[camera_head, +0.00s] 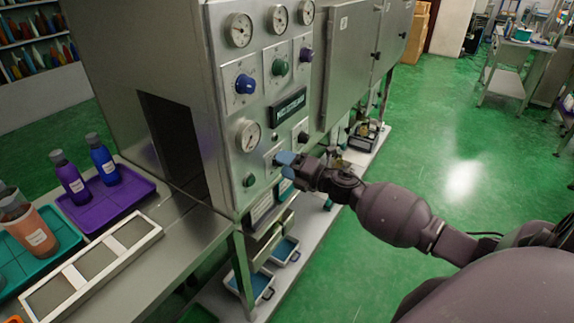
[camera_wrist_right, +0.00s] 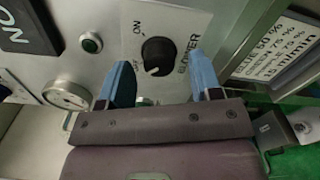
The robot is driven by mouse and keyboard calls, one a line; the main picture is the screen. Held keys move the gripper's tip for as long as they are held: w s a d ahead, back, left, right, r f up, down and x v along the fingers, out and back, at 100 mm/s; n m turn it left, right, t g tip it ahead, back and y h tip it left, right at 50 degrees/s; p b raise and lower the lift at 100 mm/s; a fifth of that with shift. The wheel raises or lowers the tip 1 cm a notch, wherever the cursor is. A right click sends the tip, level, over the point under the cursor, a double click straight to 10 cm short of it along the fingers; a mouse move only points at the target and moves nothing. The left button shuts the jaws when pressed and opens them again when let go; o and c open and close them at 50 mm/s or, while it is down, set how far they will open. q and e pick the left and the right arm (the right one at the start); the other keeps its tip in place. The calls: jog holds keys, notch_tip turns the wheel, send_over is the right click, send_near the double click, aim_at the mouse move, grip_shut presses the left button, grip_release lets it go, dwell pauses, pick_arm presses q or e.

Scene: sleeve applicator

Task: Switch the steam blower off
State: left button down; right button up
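The blower switch is a black rotary knob (camera_wrist_right: 158,54) on a pale plate marked ON and BLOWER in the right wrist view. A light mark shows on the knob's lower-left part; its exact setting is hard to read. My right gripper (camera_wrist_right: 159,60) is open, with one blue fingertip on each side of the knob and gaps to both sides. In the head view the right gripper (camera_head: 286,164) is at the lower part of the metal control panel (camera_head: 228,80) and hides the knob. My left gripper is out of view.
A green button (camera_wrist_right: 91,42) and a gauge (camera_wrist_right: 67,95) sit near the knob. Higher up are a blue knob (camera_head: 245,84) and a small display (camera_head: 288,105). A purple tray (camera_head: 107,205) with bottles stands on the bench at left.

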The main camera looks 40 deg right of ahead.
jog(key=v, duration=1)
jog(key=shift+s+d, duration=0.15)
jog(key=shift+s, duration=0.25)
dwell(0.4)
jog(key=s+a+f+m+g+h, duration=0.2)
jog(key=s+a+f+m+h, duration=0.1)
jog(key=s+a+f+m, duration=0.4)
jog(key=s+a+f+m+g+h, duration=0.3)
jog(key=s+a+f+m, duration=0.4)
jog(key=s+f+m, duration=0.6)
jog(key=m+h, duration=0.1)
jog(key=m, duration=0.4)
jog(key=shift+a+f+m, duration=0.3)
jog(key=shift+f, duration=0.1)
